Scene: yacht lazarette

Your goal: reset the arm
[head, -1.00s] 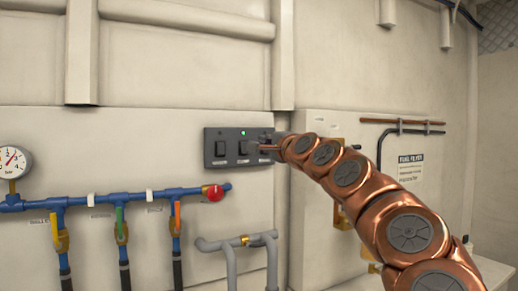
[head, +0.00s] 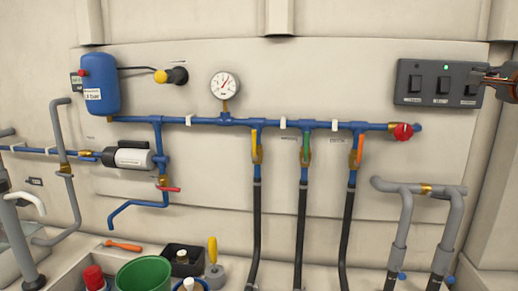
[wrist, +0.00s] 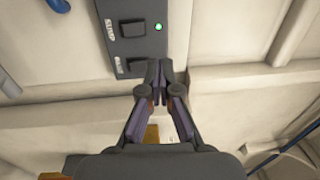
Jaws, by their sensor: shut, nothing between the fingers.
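My gripper (head: 477,77) is at the right edge of the head view, in front of the right end of the dark switch panel (head: 400,98). The wrist view shows its two fingers (wrist: 160,68) shut with tips together and nothing between them. The panel also shows in the wrist view (wrist: 140,49), just beyond the fingertips, with a lit green lamp (wrist: 158,27). In the head view the panel carries rocker switches and the green lamp (head: 446,67). The gripper covers part of the rightmost switch. I cannot tell whether the tips touch the panel.
Blue pipework (head: 290,123) runs along the wall with a gauge (head: 224,86), a red knob (head: 403,131) and several coloured valve handles. A blue tank (head: 100,84) hangs at left. A green bucket (head: 144,274) and a dark box (head: 183,258) stand below. Grey pipes (head: 405,215) rise under the panel.

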